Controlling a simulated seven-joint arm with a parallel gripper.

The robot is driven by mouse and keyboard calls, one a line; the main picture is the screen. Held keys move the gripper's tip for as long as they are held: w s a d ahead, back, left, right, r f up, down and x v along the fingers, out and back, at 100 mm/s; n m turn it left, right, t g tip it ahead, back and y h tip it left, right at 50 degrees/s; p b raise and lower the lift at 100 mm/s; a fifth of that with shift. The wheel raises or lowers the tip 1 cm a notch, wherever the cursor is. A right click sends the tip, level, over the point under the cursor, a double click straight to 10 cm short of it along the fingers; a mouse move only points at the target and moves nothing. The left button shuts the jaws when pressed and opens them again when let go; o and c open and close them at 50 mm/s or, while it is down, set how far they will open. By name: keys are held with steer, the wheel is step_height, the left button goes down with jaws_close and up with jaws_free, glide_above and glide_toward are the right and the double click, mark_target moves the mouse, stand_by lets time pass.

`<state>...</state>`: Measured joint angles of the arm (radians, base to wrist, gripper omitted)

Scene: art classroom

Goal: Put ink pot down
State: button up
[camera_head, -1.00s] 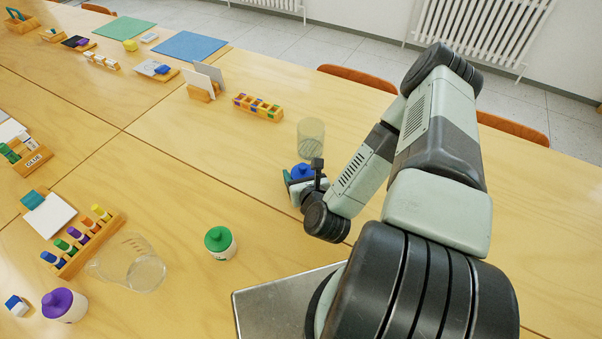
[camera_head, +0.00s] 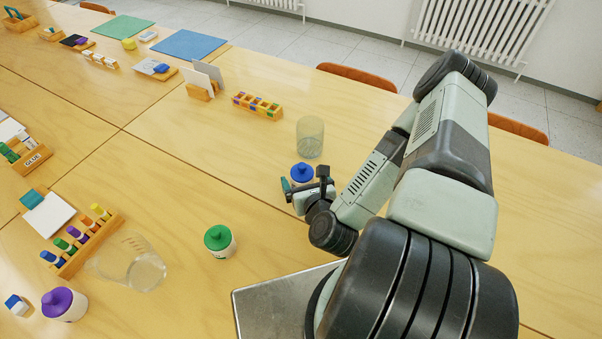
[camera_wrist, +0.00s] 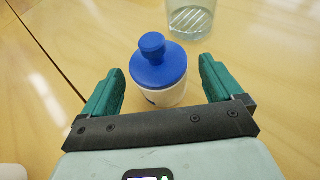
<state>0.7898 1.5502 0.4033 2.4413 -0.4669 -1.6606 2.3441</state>
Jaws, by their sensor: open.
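The ink pot with a blue lid (camera_head: 302,172) stands upright on the wooden table, just in front of the clear glass (camera_head: 310,138). In the wrist view the blue-lidded pot (camera_wrist: 158,72) shows a white body, partly hidden under the lid. My gripper (camera_head: 291,186) is open, its teal fingers (camera_wrist: 160,88) spread wide with a gap on each side of the pot. The fingertips appear at or just short of the pot's near side and do not touch it.
A wooden block with coloured slots (camera_head: 257,106) lies behind. The table right of the glass is clear.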

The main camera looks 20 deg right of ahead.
steer(key=shift+v, duration=1.7)
steer(key=shift+w, duration=0.1)
